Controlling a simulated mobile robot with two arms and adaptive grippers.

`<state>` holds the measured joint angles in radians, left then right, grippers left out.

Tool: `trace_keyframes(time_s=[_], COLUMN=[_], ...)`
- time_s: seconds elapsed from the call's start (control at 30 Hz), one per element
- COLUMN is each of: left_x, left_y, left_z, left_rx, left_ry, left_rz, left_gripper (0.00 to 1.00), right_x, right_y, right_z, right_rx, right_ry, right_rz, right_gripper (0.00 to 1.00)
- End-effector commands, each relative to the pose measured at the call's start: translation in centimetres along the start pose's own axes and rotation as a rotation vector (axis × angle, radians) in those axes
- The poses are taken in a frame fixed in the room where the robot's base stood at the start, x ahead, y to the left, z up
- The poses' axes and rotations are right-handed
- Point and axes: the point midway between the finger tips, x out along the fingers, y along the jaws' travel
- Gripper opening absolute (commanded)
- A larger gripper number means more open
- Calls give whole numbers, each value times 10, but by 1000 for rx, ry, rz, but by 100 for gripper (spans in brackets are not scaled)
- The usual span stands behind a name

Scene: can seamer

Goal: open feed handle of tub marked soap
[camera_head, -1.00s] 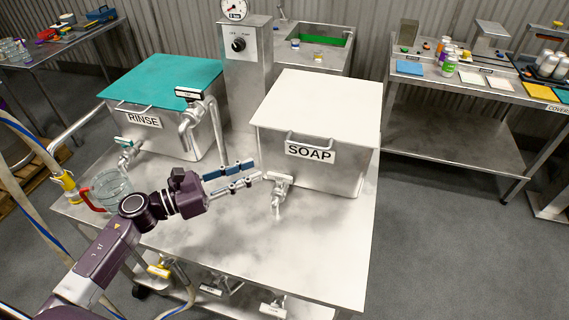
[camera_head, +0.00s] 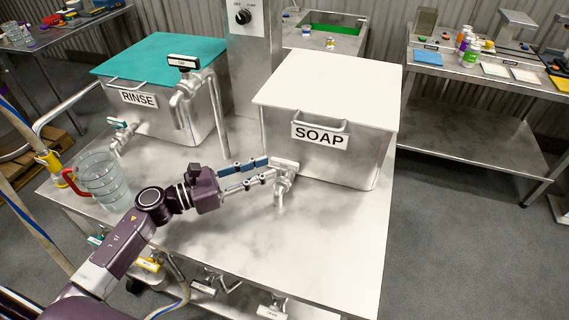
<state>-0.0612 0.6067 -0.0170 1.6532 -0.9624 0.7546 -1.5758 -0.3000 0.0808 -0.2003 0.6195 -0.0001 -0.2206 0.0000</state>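The tub marked SOAP (camera_head: 320,165) is a steel box with a white lid (camera_head: 330,85) on the right part of the steel table. Its tap (camera_head: 281,190) sticks out at the lower left of the front, topped by a pale feed handle (camera_head: 286,164). My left gripper (camera_head: 270,169) reaches in from the left, with its two blue-and-grey fingers apart. Its fingertips are at the left end of the handle; I cannot tell whether they touch it. My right gripper is not in view.
The teal-lidded RINSE tub (camera_head: 160,115) has its own tap (camera_head: 122,138). A tall bent spout (camera_head: 185,95) stands between the tubs. A glass jug with a red handle (camera_head: 105,180) stands at the table's left edge. The table front (camera_head: 320,235) is clear.

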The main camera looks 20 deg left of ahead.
Motion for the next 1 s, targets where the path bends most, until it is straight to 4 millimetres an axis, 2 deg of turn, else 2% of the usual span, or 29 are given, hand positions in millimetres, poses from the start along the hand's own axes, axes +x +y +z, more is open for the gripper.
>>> trace_keyframes(time_s=[0.2, 0.4, 0.77, 1.0], left_x=[39, 62, 66, 65], left_y=[-3, -6, -2, -1], left_z=[5, 4, 1, 0], left_rx=[-1, -2, 0, 0], left_ry=[-4, -6, -1, 2], left_rz=[-8, -14, -6, -3], left_gripper=[26, 26, 28, 1], right_x=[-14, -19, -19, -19], right_y=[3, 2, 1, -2], right_z=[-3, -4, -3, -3], right_rx=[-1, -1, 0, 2], right_ry=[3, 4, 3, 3], right_rz=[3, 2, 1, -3], right_gripper=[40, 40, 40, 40])
